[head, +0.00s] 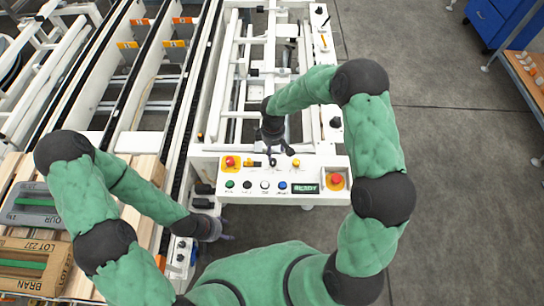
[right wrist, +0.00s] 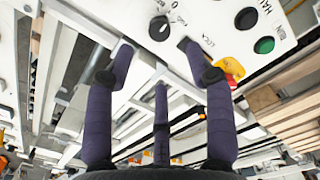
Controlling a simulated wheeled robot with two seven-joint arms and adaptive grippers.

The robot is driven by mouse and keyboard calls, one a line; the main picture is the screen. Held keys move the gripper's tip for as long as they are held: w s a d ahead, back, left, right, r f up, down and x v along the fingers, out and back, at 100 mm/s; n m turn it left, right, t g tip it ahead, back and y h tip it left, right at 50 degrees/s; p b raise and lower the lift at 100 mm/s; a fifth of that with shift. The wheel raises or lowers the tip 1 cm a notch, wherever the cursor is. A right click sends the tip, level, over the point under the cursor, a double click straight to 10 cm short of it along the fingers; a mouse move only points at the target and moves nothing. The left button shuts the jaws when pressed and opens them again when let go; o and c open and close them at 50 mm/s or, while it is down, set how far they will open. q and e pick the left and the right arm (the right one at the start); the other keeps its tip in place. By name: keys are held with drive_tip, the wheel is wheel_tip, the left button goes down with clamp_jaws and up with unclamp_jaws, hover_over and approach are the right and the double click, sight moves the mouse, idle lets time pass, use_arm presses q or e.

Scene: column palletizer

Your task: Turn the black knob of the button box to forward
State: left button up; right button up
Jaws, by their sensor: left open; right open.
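The white button box (head: 210,172) stands at the front end of the conveyor in the head view. Its black knob (right wrist: 159,28) shows in the right wrist view as a round dial with a white pointer mark. The "forward" label cannot be read. My right gripper (head: 279,158) is open and empty over the upper row of the box and partly hides that area. In the right wrist view its fingers (right wrist: 156,58) are spread, with the knob just past the fingertips, apparently apart from it. My left gripper (head: 222,237) is open and empty, low to the left of the box.
A red emergency button (head: 336,180) and a red-yellow switch (head: 230,162) sit on the box, with a READY display (head: 305,188) and several push buttons. A small control panel (head: 181,252) is beside my left gripper. Open floor (head: 450,190) lies to the right.

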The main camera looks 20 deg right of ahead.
sight(273, 161)
wheel_tip(273, 161, down, 9)
drive_tip(key=shift+w+b, duration=0.1)
drive_tip(key=shift+b, duration=0.55)
clamp_jaws()
